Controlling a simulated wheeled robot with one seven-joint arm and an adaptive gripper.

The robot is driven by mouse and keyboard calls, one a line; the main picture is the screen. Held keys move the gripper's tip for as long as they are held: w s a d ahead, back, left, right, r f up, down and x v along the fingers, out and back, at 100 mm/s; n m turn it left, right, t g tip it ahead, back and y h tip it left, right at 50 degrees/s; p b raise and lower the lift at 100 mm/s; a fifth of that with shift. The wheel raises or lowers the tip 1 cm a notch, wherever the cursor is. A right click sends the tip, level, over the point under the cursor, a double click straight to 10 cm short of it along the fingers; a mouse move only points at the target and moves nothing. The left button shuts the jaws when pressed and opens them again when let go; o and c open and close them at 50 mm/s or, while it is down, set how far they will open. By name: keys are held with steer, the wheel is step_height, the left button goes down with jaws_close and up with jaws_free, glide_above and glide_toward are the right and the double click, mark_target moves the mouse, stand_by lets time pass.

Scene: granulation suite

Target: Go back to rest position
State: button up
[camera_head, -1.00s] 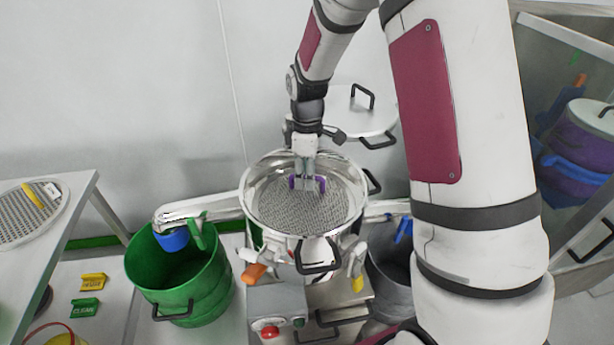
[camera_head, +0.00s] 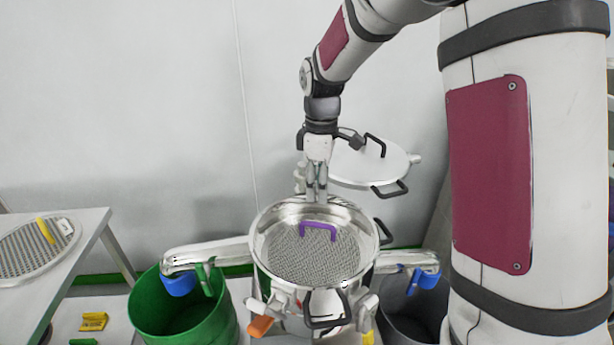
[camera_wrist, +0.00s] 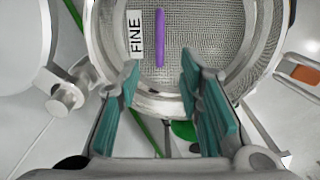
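My gripper (camera_head: 316,196) hangs above the back rim of the steel sieve bowl (camera_head: 262,262), pointing down. In the wrist view my gripper (camera_wrist: 160,95) has its two teal-padded fingers apart with nothing between them. A purple handle (camera_head: 318,226) stands on the grey mesh screen (camera_head: 312,258) inside the bowl, apart from my fingers. The wrist view shows the purple handle (camera_wrist: 160,38) beside a label reading FINE (camera_wrist: 135,34).
A round lid (camera_head: 355,165) with black handles is behind the bowl. A green bin (camera_head: 185,318) stands at left and a grey bin (camera_head: 412,318) at right, under the spouts. A table (camera_head: 85,232) with another mesh screen (camera_head: 32,250) is at far left.

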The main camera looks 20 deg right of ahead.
steer(key=s+a+r+m+t, duration=0.15)
steer(key=s+r+m, duration=0.25)
steer(key=s+r, duration=0.45)
steer(key=s+r+m+t, duration=0.2)
steer(key=s+r+m, duration=0.25)
steer(key=s, duration=0.75)
steer(key=s+f+m, duration=0.1)
steer(key=s+m, duration=0.2)
steer(key=s, duration=0.5)
steer(key=shift+a+t, duration=0.2)
steer(key=shift+t, duration=0.25)
